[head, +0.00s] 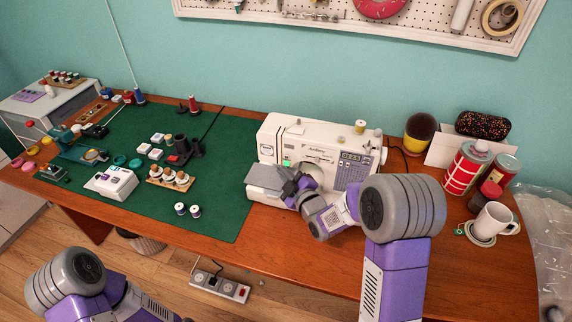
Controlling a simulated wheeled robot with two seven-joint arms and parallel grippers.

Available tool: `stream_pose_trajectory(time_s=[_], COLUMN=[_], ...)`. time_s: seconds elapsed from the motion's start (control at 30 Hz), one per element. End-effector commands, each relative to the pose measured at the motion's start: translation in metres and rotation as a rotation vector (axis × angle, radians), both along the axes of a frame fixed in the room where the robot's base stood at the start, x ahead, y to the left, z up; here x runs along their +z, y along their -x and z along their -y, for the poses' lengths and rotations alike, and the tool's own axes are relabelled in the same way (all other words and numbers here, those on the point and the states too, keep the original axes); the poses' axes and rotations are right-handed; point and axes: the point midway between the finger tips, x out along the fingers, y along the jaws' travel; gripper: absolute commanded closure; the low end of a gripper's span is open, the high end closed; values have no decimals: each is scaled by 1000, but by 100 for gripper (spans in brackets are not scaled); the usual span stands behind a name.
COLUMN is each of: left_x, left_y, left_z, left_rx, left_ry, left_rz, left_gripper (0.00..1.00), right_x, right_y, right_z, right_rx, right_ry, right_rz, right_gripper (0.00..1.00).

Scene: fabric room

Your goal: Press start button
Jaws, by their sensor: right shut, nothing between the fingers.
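A white sewing machine (336,143) stands on the wooden table, right of the green mat. A green lit spot (286,163) shows low on the left part of its front; I cannot tell for sure that it is the start button. My right gripper (287,178) is shut and empty, close in front of the machine, just below the green spot. I cannot tell whether its tips touch the machine. My right gripper and wrist hide part of the machine's lower front and bed (264,178). Of my left arm only links show at the lower left; its gripper is out of view.
The green mat (225,150) holds spools, small boxes and a white device (111,182). At the right stand a red-and-white tin (465,170), a white mug (493,222) and a patterned case (483,125). A power strip (220,286) lies on the floor.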

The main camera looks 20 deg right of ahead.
Motion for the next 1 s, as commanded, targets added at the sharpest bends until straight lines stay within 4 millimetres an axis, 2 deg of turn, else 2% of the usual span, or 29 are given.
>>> stream_pose_trajectory(time_s=[0.2,1.0], left_x=[-7,-9], left_y=[0,0], left_z=[0,0], left_rx=[0,0], left_ry=[0,0], left_rz=[0,0], left_gripper=[57,57], right_x=[-1,0], right_y=[-6,-10], right_z=[4,7], right_rx=[-1,0], right_ry=[-1,0], right_rz=[1,0], right_gripper=[100,100])
